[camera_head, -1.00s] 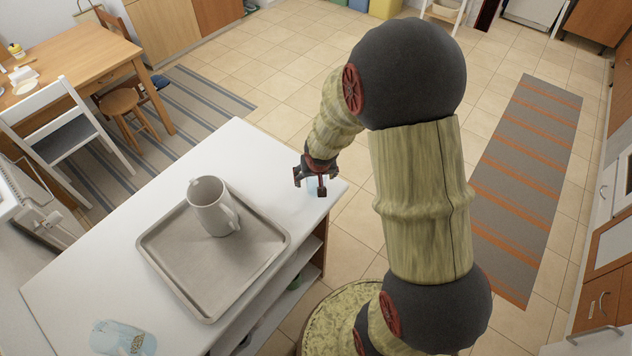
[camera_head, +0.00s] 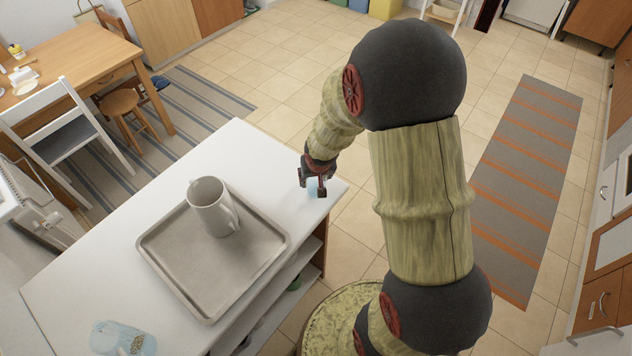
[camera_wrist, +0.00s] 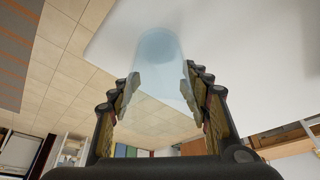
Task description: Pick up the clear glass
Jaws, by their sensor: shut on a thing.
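The clear glass (camera_wrist: 158,62) is pale blue and see-through, and it stands between the two fingers of my gripper (camera_wrist: 160,88) in the wrist view. The fingertips touch its two sides. In the head view my gripper (camera_head: 313,188) is at the far right corner of the white counter, shut on the glass. There the glass (camera_head: 315,188) shows only as a small pale blue patch between the fingers, mostly hidden. I cannot tell whether its base still rests on the counter.
A grey tray (camera_head: 190,283) on the white counter (camera_head: 100,262) holds a large white mug (camera_head: 209,208). Another clear container (camera_head: 122,338) lies at the counter's near left end. The counter around the gripper is bare, with its right edge close by. A wooden table (camera_head: 60,70) stands at the back left.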

